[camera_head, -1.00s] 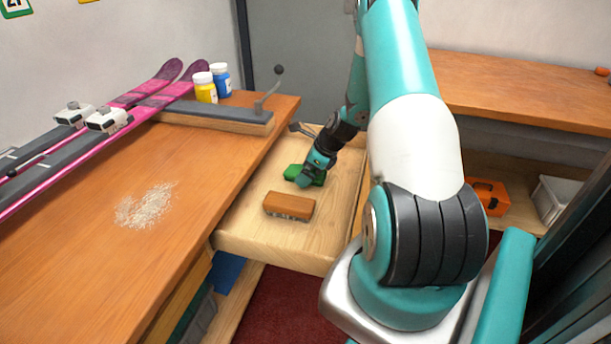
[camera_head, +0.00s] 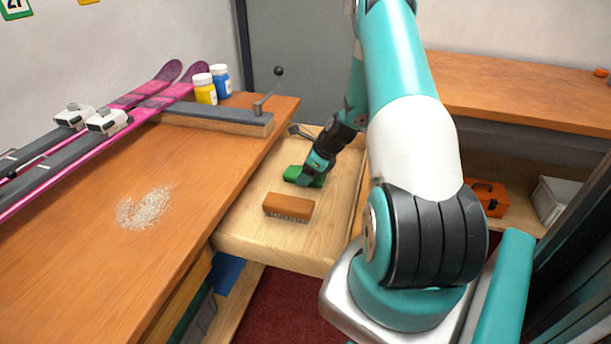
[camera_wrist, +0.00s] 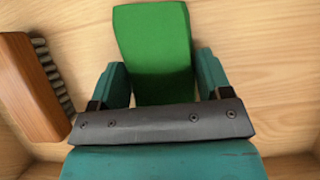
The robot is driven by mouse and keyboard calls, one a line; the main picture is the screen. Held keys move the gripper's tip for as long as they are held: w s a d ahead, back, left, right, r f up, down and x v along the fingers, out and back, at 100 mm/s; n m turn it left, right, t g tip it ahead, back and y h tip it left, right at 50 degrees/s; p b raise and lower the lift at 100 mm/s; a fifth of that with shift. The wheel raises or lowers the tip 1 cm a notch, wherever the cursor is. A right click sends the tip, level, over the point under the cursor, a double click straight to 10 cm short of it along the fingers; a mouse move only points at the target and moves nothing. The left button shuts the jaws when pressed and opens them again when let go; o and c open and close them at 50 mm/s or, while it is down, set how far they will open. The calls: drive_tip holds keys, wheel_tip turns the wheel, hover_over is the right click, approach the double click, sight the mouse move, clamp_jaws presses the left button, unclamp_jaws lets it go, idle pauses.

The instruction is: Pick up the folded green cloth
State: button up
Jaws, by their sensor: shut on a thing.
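The folded green cloth (camera_head: 293,173) is in the open wooden drawer, toward its far part. In the wrist view the cloth (camera_wrist: 153,45) is a bright green block standing out between the two teal fingers. My gripper (camera_head: 308,178) is at the cloth from above, and in the wrist view my gripper (camera_wrist: 162,82) is shut on it, one finger at each side. The near end of the cloth is hidden behind the dark gripper plate. I cannot tell whether the cloth touches the drawer floor.
A wooden brush (camera_head: 288,207) lies in the drawer (camera_head: 275,242) nearer than the cloth; it also shows left in the wrist view (camera_wrist: 32,85). The bench (camera_head: 90,255) at left bears pale shavings (camera_head: 145,207), pink skis (camera_head: 150,100), a yellow jar (camera_head: 205,90) and a blue jar (camera_head: 221,81).

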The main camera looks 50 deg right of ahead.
drive_tip(key=shift+r, duration=0.1)
wheel_tip(320, 180, up, 20)
drive_tip(key=p, duration=0.2)
